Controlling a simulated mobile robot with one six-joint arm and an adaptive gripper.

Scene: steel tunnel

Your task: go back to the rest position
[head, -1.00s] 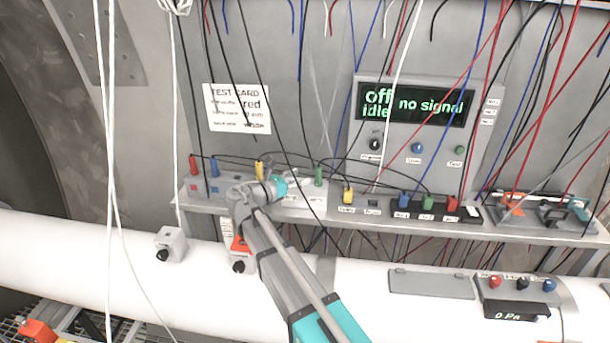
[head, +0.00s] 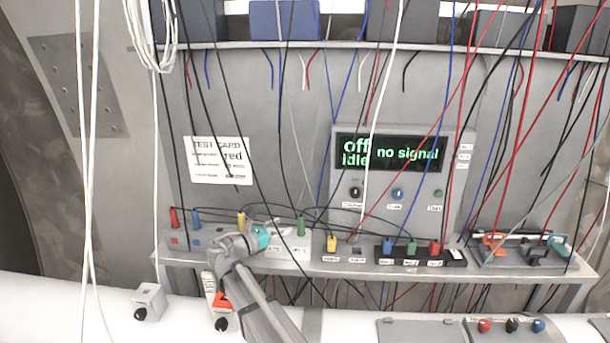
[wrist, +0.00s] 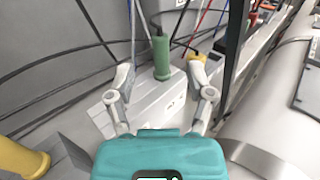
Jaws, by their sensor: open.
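My gripper (wrist: 162,105) is open and empty in the wrist view. Its two grey fingers stand apart over a pale box, with a green plug (wrist: 161,57) upright beyond the fingertips. In the head view my arm reaches up from the bottom to the shelf, and its teal wrist part (head: 262,237) is near the same green plug (head: 301,226). My fingertips are hard to make out in the head view. A yellow plug (wrist: 22,160) shows at the lower left of the wrist view.
A shelf (head: 345,268) carries plug boxes, with red (head: 174,218) and blue (head: 196,218) plugs at left. The panel screen (head: 402,153) reads "off idle" and "no signal". A test card (head: 218,161) hangs at left. Many loose wires hang in front. A white pipe (head: 60,305) runs below.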

